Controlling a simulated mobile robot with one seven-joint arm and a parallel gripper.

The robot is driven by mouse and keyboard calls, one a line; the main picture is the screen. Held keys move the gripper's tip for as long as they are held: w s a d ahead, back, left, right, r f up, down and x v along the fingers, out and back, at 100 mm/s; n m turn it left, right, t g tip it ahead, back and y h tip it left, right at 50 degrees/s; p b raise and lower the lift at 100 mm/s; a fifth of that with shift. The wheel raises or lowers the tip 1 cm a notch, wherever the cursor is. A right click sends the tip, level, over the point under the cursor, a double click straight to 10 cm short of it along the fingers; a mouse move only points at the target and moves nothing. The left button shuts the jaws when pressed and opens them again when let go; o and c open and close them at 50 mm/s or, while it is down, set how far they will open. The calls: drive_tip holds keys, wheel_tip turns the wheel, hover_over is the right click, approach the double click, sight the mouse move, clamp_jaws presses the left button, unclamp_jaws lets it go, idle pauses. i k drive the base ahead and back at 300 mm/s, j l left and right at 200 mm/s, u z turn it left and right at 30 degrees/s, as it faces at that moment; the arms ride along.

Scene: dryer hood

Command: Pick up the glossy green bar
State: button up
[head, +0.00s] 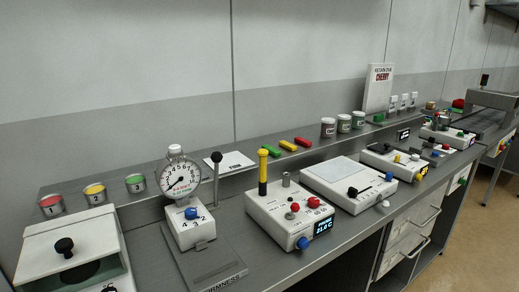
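A small green bar (271,150) lies flat on the raised back shelf of the bench, near the middle of the view. It is the left one of a row of three bars, with a yellow bar (287,145) and a red bar (303,142) beside it to the right. Its top looks bright. My gripper is not in view.
In front of the bars stand a white control box (290,215) with a tall yellow-topped post (263,172) and a white flat-topped device (348,180). A dial gauge (181,178) stands left. Jars (328,127) stand right of the bars. The wall is close behind.

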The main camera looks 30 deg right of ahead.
sight(276, 152)
drive_tip(key=l+u, duration=0.15)
drive_tip(key=l, duration=0.4)
drive_tip(key=k+l+u, duration=0.15)
drive_tip(key=l, duration=0.35)
drive_tip(key=l+u, duration=0.15)
drive_tip(key=l, duration=0.35)
drive_tip(key=k+l+u, duration=0.1)
drive_tip(key=l, duration=0.4)
drive_tip(key=k+l, duration=0.1)
drive_tip(key=l, duration=0.3)
drive_tip(key=k+l, duration=0.15)
drive_tip(key=l, duration=0.3)
drive_tip(key=k+l, duration=0.1)
drive_tip(key=l, duration=0.3)
drive_tip(key=k+l, duration=0.15)
drive_tip(key=l, duration=0.25)
drive_tip(key=k+l, duration=0.1)
drive_tip(key=l, duration=0.75)
drive_tip(key=i, duration=0.9)
drive_tip(key=j+u, duration=0.05)
